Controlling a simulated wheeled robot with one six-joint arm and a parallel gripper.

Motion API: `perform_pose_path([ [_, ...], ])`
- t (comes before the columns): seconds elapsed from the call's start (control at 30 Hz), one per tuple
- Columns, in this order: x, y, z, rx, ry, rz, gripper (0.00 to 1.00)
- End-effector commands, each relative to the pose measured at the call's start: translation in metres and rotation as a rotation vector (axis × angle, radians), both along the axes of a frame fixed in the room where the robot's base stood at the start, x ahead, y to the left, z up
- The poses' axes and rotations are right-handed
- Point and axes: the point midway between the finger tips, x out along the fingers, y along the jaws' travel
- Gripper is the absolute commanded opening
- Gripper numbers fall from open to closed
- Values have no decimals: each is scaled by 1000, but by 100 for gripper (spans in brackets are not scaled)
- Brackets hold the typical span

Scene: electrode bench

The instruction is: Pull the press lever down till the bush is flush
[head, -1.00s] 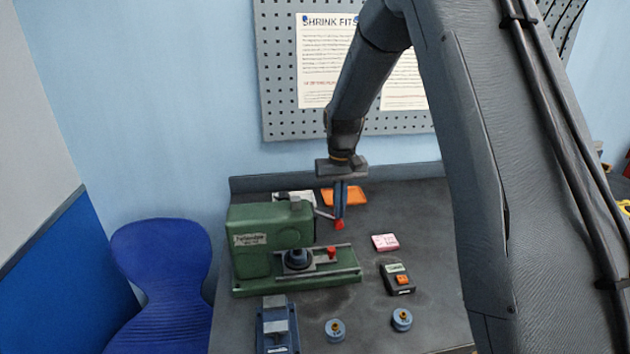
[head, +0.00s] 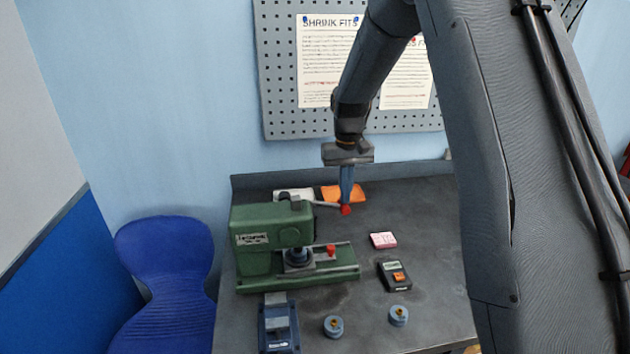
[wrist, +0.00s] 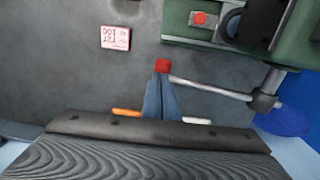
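The green press (head: 270,228) stands on the bench, and part of it shows at the upper right of the wrist view (wrist: 210,18). Its grey lever (head: 322,204) sticks out to the right, nearly level, and ends in a red knob (head: 346,210). A dark ram (head: 297,255) sits low over the press bed. I cannot make out the bush under it.
A pink card (head: 383,240) and a dark meter with an orange button (head: 395,276) lie right of the press. Two blue round parts (head: 333,327) (head: 398,315) and a blue fixture (head: 278,328) are in front. An orange item (head: 345,193) lies behind. The bench's right side is clear.

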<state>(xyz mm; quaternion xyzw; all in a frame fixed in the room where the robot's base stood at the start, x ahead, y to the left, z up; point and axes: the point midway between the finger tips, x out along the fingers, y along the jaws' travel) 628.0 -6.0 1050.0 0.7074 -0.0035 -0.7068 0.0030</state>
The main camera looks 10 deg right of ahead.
Motion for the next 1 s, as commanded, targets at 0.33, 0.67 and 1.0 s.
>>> perform_pose_path([
  [0.33,0,-5,17,0,1,1,0],
  [0.67,0,-5,22,0,0,1,0],
  [1.0,-1,-5,50,0,1,1,0],
])
